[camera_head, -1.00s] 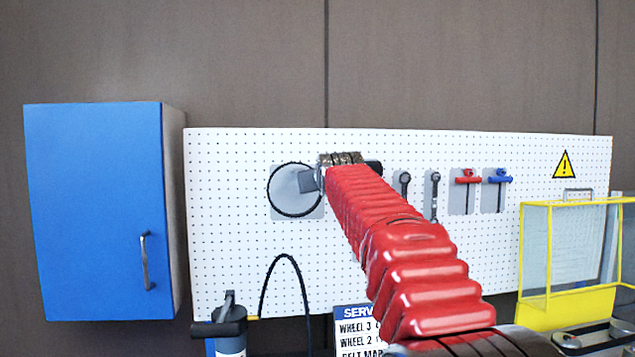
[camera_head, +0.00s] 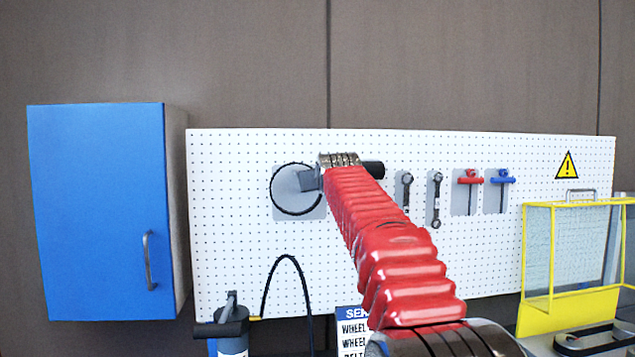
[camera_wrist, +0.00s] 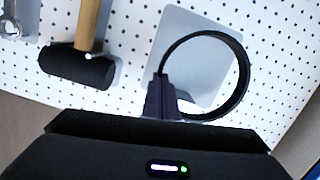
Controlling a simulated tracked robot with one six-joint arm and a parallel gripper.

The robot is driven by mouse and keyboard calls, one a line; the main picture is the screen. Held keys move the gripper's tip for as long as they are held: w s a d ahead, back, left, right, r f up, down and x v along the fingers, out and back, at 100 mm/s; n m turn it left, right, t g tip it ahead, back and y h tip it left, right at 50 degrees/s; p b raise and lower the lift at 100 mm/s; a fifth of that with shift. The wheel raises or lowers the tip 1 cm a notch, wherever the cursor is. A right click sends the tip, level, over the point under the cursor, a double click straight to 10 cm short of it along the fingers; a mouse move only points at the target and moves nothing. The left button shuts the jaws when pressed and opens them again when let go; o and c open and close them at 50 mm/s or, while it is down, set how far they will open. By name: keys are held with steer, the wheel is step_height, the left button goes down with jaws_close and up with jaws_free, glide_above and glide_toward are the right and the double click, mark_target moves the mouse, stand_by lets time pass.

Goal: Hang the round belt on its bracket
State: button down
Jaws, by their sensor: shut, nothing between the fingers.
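The round belt (camera_head: 272,195) is a thin black ring in front of a grey backing plate (camera_head: 281,214) on the white pegboard. It also shows in the wrist view (camera_wrist: 243,78), upright against the plate (camera_wrist: 165,35). My gripper (camera_head: 308,179) is at the ring's upper right in the head view and covers part of it. In the wrist view its dark fingers (camera_wrist: 165,97) are shut and empty, at the ring's lower left edge. I cannot tell whether they touch the belt. The bracket itself cannot be made out.
A hammer (camera_wrist: 78,66) hangs beside the belt. Wrenches (camera_head: 437,198) and red and blue T-handle tools (camera_head: 470,178) hang further right. A blue cabinet (camera_head: 95,210) is on the left, a yellow guard frame (camera_head: 550,255) on the right. A bottle (camera_head: 232,335) stands below.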

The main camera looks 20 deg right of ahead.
steer(key=shift+x, duration=1.05)
steer(key=shift+f, duration=0.25)
steer(key=shift+w+f, duration=0.1)
steer(key=shift+f, duration=0.4)
steer(key=c, duration=2.4)
jaws_free()
steer(key=shift+c, duration=0.2)
steer(key=shift+o, duration=2.2)
steer(key=shift+r, duration=0.15)
steer(key=shift+r, duration=0.1)
